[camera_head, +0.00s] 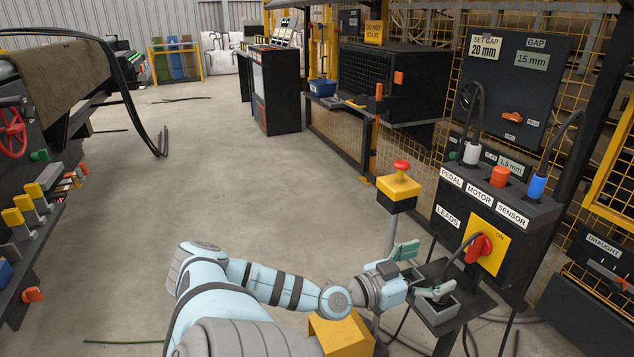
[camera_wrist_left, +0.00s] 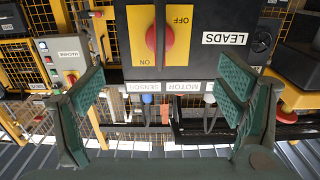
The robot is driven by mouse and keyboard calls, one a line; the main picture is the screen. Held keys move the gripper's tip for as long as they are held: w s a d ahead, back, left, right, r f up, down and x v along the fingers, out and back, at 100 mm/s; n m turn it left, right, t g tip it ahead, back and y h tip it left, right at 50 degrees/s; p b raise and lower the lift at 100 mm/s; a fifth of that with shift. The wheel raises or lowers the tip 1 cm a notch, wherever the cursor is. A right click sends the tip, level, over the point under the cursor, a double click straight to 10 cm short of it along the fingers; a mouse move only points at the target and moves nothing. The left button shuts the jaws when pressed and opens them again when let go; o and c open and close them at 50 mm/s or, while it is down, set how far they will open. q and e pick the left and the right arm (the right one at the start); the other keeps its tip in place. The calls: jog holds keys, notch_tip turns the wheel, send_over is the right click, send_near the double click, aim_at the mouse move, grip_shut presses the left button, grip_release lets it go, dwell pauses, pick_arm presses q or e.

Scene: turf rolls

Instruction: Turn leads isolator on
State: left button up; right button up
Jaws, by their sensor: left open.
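The leads isolator is a red rotary knob (camera_head: 478,248) on a yellow plate (camera_head: 491,262), on the front of a black box with a LEADS label (camera_head: 447,216). In the left wrist view the picture is upside down, and the knob (camera_wrist_left: 151,39) sits on its plate between ON and OFF markings. I cannot tell surely which marking the knob points to. My left gripper (camera_head: 422,270) is open and empty, left of the knob and apart from it. My right gripper is not in view.
A small grey tray (camera_head: 437,312) lies below the gripper. Open floor spreads to the left.

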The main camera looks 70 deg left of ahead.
pick_arm(q)
jog(key=s+a+f+n+g+y+p, duration=0.2)
jog(key=s+a+f+g+y+p, duration=0.4)
jog(key=a+f, duration=0.45)
jog(key=s+f+g+p, duration=0.5)
jog(key=s+f+p, duration=0.2)
jog(key=s+f, duration=0.4)
jog(key=s, duration=0.4)
jog(key=shift+d+g, duration=0.15)
jog(key=shift+g, duration=0.15)
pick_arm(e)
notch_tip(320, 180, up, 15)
pick_arm(q)
jog(key=shift+f, duration=0.1)
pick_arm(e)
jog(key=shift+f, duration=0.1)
